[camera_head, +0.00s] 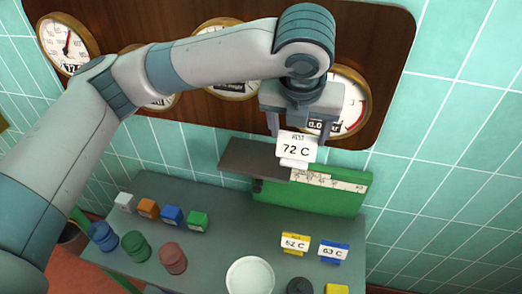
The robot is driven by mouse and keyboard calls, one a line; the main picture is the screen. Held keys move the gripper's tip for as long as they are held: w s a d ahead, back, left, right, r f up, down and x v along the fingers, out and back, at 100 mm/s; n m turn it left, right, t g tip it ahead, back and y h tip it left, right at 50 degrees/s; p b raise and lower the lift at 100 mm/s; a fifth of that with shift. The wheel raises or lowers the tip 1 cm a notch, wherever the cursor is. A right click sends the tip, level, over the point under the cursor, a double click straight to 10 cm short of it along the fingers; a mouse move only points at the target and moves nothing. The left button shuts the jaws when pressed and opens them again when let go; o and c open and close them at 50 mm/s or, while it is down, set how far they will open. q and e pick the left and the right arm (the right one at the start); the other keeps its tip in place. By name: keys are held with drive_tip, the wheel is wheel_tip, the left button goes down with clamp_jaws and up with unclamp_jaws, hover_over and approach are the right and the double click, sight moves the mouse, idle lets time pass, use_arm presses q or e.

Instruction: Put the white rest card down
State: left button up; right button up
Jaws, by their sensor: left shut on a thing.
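The white rest card (297,148) reads "REST 72 C" and is held upright in my left gripper (301,127), whose fingers are shut on its upper part. The card is in front of the wall, just above a dark brown shelf (248,158) and a green board with a pale strip (325,182). From this view I cannot tell whether the card's foot touches the ledge below it. My right gripper is not in view.
A yellow card "62 C" (295,243) and a blue card "63 C" (333,251) stand on the grey table (235,226). A white bowl (250,275) is at the front. Several coloured blocks (172,215) and round pieces (172,258) stand at left. Gauges (68,44) hang behind.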

use_arm(q)
drive_tip(key=w+a+f+p, duration=0.4)
drive_tip(key=w+a+f, duration=0.2)
drive_tip(key=w, duration=0.3)
drive_tip(key=shift+w+f, duration=0.35)
drive_tip(key=shift+f, duration=0.1)
wheel_tip(320, 180, down, 3)
drive_tip(key=shift+f+p, duration=0.15)
drive_tip(key=shift+p, duration=0.8)
drive_tip(key=shift+f, duration=0.35)
drive_tip(key=o, duration=1.3)
drive_tip(key=shift+f, duration=0.1)
